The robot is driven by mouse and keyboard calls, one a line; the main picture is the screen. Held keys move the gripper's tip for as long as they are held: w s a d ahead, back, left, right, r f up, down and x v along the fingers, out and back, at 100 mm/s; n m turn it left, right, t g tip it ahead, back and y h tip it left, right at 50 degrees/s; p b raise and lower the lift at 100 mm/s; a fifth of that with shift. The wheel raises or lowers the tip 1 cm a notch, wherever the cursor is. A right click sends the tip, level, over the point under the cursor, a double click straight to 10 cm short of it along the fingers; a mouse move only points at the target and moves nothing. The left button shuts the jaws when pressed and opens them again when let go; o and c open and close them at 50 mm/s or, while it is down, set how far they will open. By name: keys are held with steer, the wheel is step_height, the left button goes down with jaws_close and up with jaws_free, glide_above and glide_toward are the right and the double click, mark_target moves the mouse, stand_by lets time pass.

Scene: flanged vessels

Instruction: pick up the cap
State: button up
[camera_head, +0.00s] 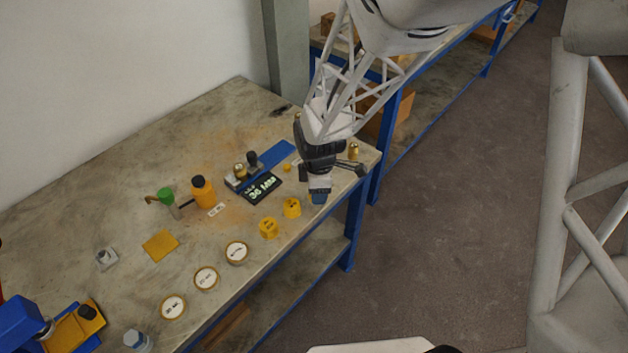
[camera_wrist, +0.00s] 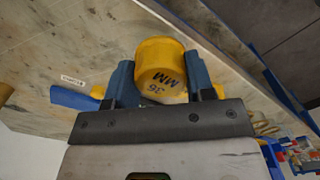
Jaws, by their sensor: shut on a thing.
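A yellow cap (camera_wrist: 158,62) marked "36 MM" sits between the two blue fingers of my gripper (camera_wrist: 162,88) in the wrist view. The fingers are shut on its sides, and the marking reads upside down. In the head view my gripper (camera_head: 319,198) is at the right end of the workbench, close to its front edge. The held cap is hidden there behind my gripper. Two similar yellow caps (camera_head: 292,207) (camera_head: 268,228) are on the bench just left of my gripper.
The workbench (camera_head: 120,215) also carries a digital display (camera_head: 262,188), an orange bottle (camera_head: 202,192), a green-topped vessel (camera_head: 167,199), a yellow square (camera_head: 160,245) and three round labelled discs (camera_head: 206,278) along the front. A small brass piece (camera_head: 353,151) stands behind my gripper.

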steer(key=s+d+r, duration=0.1)
steer(key=s+d, duration=0.2)
steer(key=s, duration=0.8)
stand_by(0.6)
step_height(320, 180, up, 6)
steer(key=r+n, duration=0.1)
steer(key=n, duration=0.2)
glide_above(239, 166)
steer(key=shift+f, duration=0.25)
steer(key=shift+f, duration=0.25)
steer(key=shift+f, duration=2)
steer(key=shift+f, duration=1.05)
stand_by(0.8)
